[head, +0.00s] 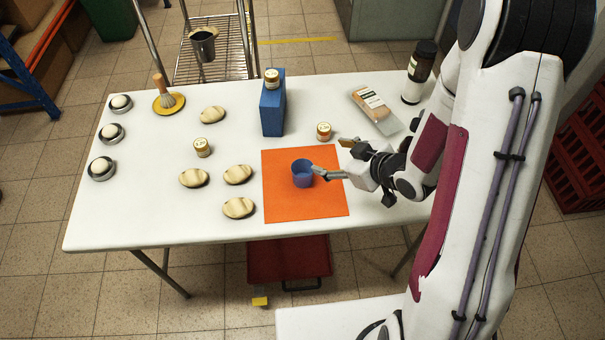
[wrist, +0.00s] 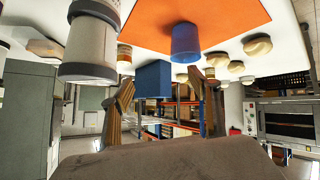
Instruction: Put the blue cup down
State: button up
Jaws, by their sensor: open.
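The blue cup (head: 302,176) stands upright on the orange mat (head: 280,206), near its middle. My gripper (head: 330,157) is open just right of the cup, with nothing between its fingers. One fingertip overlaps the cup's right edge in the head view; I cannot tell from there whether it touches. The wrist view looks upside down. There the cup (wrist: 185,43) rests on the orange mat (wrist: 210,12), beyond my open gripper (wrist: 163,90) and apart from the fingertips.
A blue box (head: 272,108) with a small jar on top stands behind the mat. Another small jar (head: 324,131) is at the mat's back edge. Several pale oval pieces (head: 238,174) lie left.

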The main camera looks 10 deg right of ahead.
aim_at(295, 166)
jog(key=shift+s+a+f+t+y, duration=0.1)
jog(key=shift+s+a+f+y, duration=0.25)
jog(key=shift+f+y, duration=0.25)
jog(key=shift+s+a+f+t+y, duration=0.1)
jog(key=shift+s+a+f+y, duration=0.3)
jog(key=shift+f, duration=0.25)
jog(key=shift+s+a+f+t+y, duration=0.1)
jog(key=shift+s+a+f+y, duration=0.15)
jog(key=shift+f+y, duration=0.4)
jog(key=shift+s+a+f+y, duration=0.1)
jog(key=shift+s+f+y, duration=0.3)
jog(key=shift+y, duration=0.05)
jog(key=shift+w+a, duration=0.1)
jog(key=shift+a, duration=0.05)
jog(key=shift+x, duration=1.15)
jog(key=shift+x, duration=2.6)
